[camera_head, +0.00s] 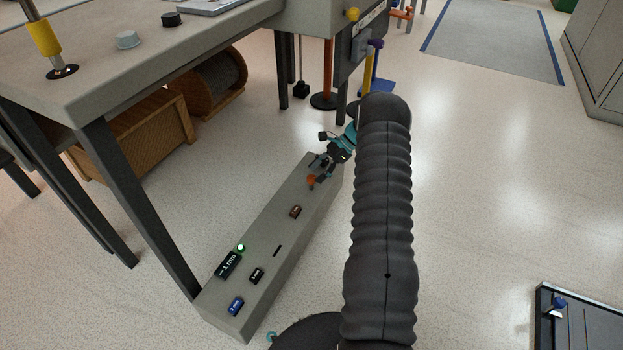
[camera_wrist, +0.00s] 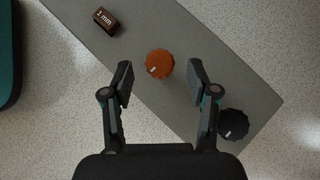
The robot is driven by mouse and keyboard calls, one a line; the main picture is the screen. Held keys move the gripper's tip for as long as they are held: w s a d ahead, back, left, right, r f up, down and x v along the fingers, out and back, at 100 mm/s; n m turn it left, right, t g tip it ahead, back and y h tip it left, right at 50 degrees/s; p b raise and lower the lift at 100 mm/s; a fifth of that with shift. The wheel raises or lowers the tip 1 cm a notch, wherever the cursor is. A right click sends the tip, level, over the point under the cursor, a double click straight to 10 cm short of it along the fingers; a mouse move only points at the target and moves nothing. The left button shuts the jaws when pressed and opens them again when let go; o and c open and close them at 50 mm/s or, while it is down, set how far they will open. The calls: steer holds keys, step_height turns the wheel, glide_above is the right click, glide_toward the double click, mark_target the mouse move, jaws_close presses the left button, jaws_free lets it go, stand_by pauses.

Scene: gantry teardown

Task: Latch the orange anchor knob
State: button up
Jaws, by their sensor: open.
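The orange anchor knob (camera_wrist: 160,64) is round with a ridged rim and a white mark toward its lower left. It sits on the long grey block (camera_wrist: 255,95). In the wrist view it lies between and just beyond the fingertips of my open gripper (camera_wrist: 160,82), with clear gaps on both sides. In the head view the knob (camera_head: 312,180) is partly hidden by my gripper (camera_head: 321,170), which is over the far end of the block (camera_head: 262,232).
A black knob (camera_wrist: 233,124) sits close beside my right finger. A brown "1 mm" block (camera_wrist: 106,20) lies at upper left. A lit display (camera_head: 228,264), a black piece (camera_head: 257,276) and a blue piece (camera_head: 236,306) are at the block's near end. A workbench (camera_head: 190,55) stands at left.

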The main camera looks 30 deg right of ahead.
mark_target(312, 177)
steer(key=shift+x, duration=1.75)
jaws_close()
